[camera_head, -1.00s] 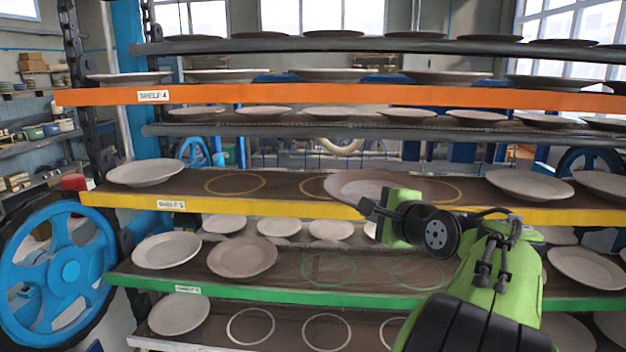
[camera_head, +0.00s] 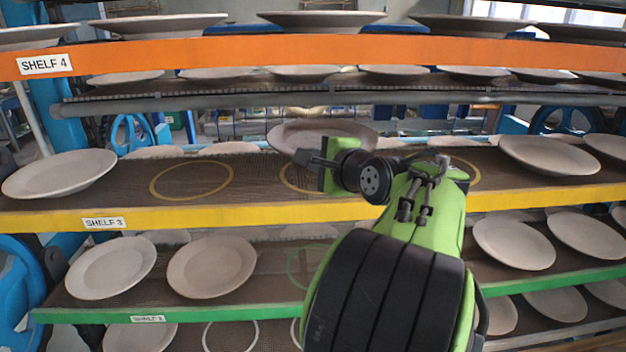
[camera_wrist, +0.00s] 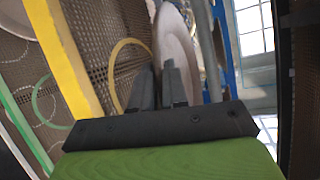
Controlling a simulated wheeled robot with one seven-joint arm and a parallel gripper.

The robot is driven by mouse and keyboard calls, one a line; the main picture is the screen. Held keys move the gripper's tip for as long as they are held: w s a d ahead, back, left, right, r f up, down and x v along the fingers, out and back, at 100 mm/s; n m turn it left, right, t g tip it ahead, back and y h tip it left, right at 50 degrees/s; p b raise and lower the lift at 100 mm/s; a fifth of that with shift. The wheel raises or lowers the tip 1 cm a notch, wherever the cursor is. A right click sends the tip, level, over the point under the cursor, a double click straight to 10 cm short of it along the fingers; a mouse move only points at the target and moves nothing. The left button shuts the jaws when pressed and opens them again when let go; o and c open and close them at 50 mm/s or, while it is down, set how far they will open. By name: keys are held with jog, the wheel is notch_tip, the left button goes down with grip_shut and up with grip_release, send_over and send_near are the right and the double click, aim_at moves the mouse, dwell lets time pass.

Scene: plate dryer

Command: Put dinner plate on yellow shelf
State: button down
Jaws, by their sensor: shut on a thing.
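The dinner plate (camera_head: 318,137) is pale and round, and shows above the yellow shelf (camera_head: 230,213) in the head view, partly hidden by my arm. My gripper (camera_wrist: 172,85) is shut on the plate's rim; in the wrist view the plate (camera_wrist: 177,45) appears nearly edge-on between the fingers. The yellow shelf's edge (camera_wrist: 62,55) and a yellow ring lie to the left there. In the head view yellow rings mark empty places on the shelf. I cannot tell whether the plate touches the shelf.
Plates stand on the yellow shelf at left (camera_head: 60,174) and right (camera_head: 548,155). The orange shelf (camera_head: 320,50) with plates is above; the green shelf (camera_head: 230,309) with plates is below. The ring at left centre (camera_head: 191,180) is free.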

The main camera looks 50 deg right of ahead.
aim_at(316, 201)
jog(key=f, duration=0.3)
jog(key=w+f, duration=0.1)
jog(key=f, duration=0.1)
jog(key=shift+d+f+b, duration=0.15)
jog(key=shift+f+b, duration=0.1)
jog(key=shift+b, duration=0.15)
jog(key=shift+s, duration=0.25)
jog(key=shift+f, duration=0.15)
jog(key=c, duration=1.5)
grip_release()
jog(key=shift+f, duration=0.2)
jog(key=shift+c, duration=0.2)
jog(key=shift+o, duration=0.6)
jog(key=shift+r, duration=0.1)
jog(key=shift+s+r, duration=0.2)
jog(key=shift+s, duration=0.05)
jog(key=v, duration=1.1)
jog(key=shift+s+a+b, duration=0.2)
jog(key=shift+a+b, duration=0.1)
jog(key=shift+b, duration=0.05)
